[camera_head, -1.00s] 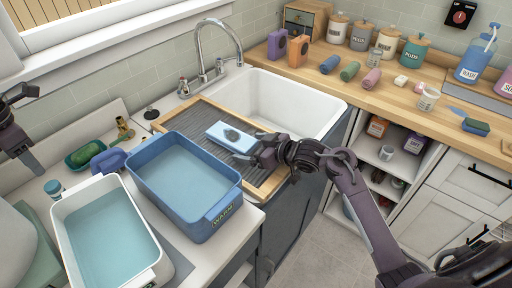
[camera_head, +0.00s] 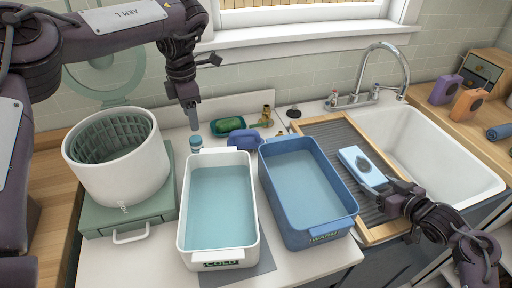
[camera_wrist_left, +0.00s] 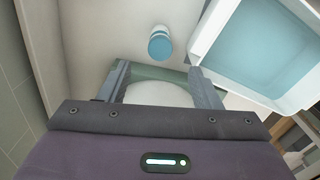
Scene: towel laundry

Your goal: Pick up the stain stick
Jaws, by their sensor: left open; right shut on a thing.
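The stain stick is most likely the small upright cylinder with a blue cap (camera_head: 196,144), standing on the counter behind the white tub. It also shows in the left wrist view (camera_wrist_left: 160,43), beyond the fingertips and between their lines. My left gripper (camera_head: 192,118) points down just above and behind it, open and empty, its fingers apart in the wrist view. My right gripper (camera_head: 396,199) is shut on the edge of a folded light-blue towel with a dark stain (camera_head: 361,165), on the ribbed board beside the sink.
The white COLD tub (camera_head: 250,215) and blue WARM tub (camera_head: 345,215) stand in front, both with water. A white basket drum (camera_head: 112,185) is on the left. A green soap dish (camera_head: 228,126) and blue brush-like item (camera_head: 243,140) lie close to the right.

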